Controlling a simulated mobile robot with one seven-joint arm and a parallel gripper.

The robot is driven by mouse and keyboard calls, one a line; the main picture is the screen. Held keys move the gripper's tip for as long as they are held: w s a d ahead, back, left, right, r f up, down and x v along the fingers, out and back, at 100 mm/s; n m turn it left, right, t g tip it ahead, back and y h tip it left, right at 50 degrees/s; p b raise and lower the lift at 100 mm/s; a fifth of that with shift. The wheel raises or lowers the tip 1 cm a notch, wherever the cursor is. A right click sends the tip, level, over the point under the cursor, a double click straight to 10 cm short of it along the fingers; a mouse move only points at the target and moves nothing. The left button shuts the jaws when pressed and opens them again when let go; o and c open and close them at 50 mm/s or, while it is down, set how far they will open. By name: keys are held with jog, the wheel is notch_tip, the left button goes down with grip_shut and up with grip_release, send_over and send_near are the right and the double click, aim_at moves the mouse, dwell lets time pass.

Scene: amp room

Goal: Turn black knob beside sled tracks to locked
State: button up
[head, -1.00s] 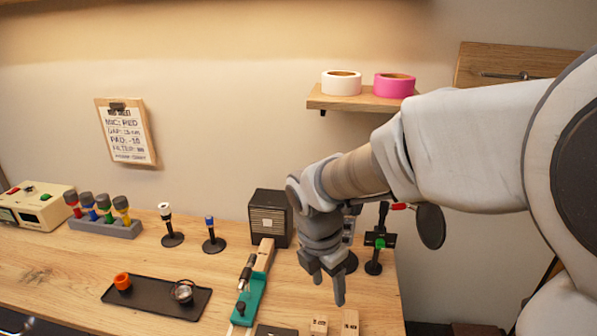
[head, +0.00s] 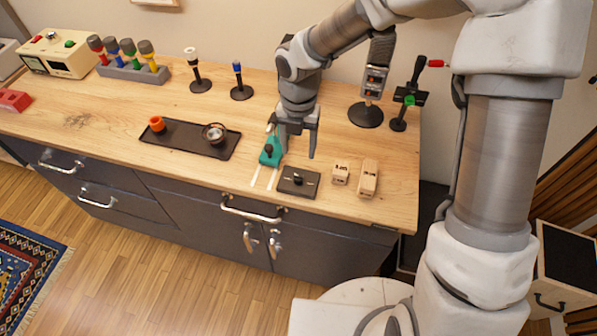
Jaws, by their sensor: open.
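A dark rectangular plate carries a black knob (head: 298,178) near the front edge of the wooden bench. Its exact setting is too small to read. Two pale sled tracks (head: 256,177) run just left of the plate. A teal sled (head: 271,151) sits at their far end, partly hidden by my gripper. My gripper (head: 297,152) points down with its fingers apart and empty. In the picture it is above and behind the knob plate, beside the teal sled, and appears clear of the knob.
Two small wooden blocks (head: 367,178) stand right of the plate. A black tray (head: 180,138) with an orange cup and a metal piece lies to the left. A microphone on a round base (head: 366,115) and a black stand (head: 398,125) are behind right. Bare bench lies far right.

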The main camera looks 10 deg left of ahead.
aim_at(299, 175)
notch_tip(299, 175, down, 11)
jog(key=shift+r, duration=0.15)
grip_shut()
dwell(0.5)
